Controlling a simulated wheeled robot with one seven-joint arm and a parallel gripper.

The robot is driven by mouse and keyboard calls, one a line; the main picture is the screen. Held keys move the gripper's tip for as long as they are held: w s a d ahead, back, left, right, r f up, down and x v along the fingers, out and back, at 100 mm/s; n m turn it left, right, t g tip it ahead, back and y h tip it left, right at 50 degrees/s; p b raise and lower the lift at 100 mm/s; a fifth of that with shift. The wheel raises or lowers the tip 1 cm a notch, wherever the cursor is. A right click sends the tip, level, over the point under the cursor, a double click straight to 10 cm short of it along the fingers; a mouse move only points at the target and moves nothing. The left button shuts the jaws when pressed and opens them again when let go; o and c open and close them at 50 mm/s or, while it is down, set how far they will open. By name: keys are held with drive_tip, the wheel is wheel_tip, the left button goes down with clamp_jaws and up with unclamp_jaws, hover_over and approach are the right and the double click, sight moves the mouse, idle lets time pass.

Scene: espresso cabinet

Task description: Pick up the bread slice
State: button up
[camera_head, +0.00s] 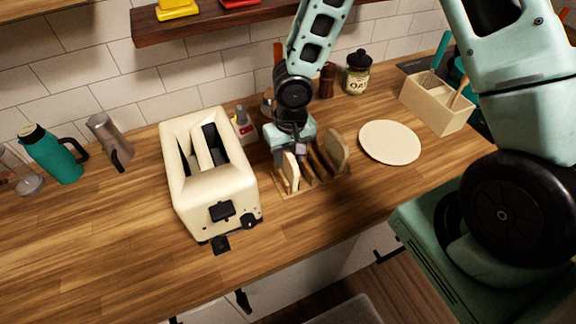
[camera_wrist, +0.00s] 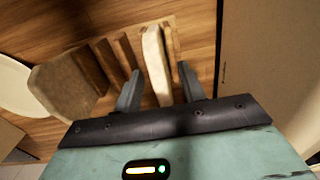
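A pale bread slice (camera_wrist: 155,62) stands upright at one end of a wooden rack (camera_wrist: 104,60). My gripper (camera_wrist: 159,76) is open, with one finger on each side of this slice and a visible gap to both fingers. In the head view this slice (camera_head: 291,172) shows just below my gripper (camera_head: 290,156), whose fingers are mostly hidden there. A second, browner bread slice (camera_wrist: 62,88) stands at the other end of the rack; it also shows in the head view (camera_head: 337,149).
A cream toaster (camera_head: 213,180) stands close to the left of the rack. A cream plate (camera_head: 390,142) lies to the right, with a utensil box (camera_head: 436,104) beyond. A small bottle (camera_head: 243,125) and an oats jar (camera_head: 358,74) stand behind. The counter in front is clear.

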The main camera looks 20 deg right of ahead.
drive_tip(key=shift+f, duration=1.4)
clamp_jaws()
